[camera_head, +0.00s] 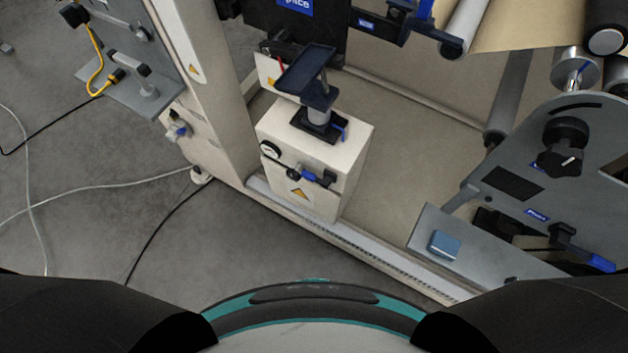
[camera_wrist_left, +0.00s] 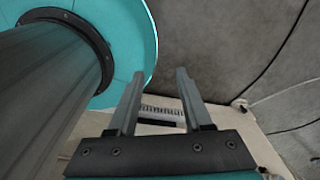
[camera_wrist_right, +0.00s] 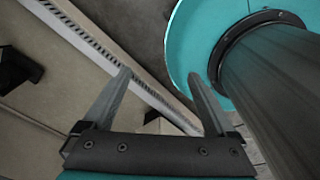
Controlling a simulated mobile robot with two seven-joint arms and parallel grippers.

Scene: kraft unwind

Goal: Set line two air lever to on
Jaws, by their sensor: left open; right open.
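Several blue-handled levers show in the head view, and I cannot read which is line two. One blue lever (camera_head: 307,175) sits on the front of a beige box beside a round gauge (camera_head: 270,150). Another small blue lever (camera_head: 343,127) is on top of that box. A third blue handle (camera_head: 601,262) is at the lower right, and a small blue-handled valve (camera_head: 178,130) is on the left post. My left gripper (camera_wrist_left: 157,73) is open and empty in its wrist view. My right gripper (camera_wrist_right: 159,73) is open and empty too. Neither gripper shows in the head view.
The beige box (camera_head: 340,185) stands inside the machine frame, behind a low rail (camera_head: 345,237). A grey side plate (camera_head: 600,160) with a black knob (camera_head: 563,146) is on the right. Cables (camera_head: 95,205) lie on the open floor at left.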

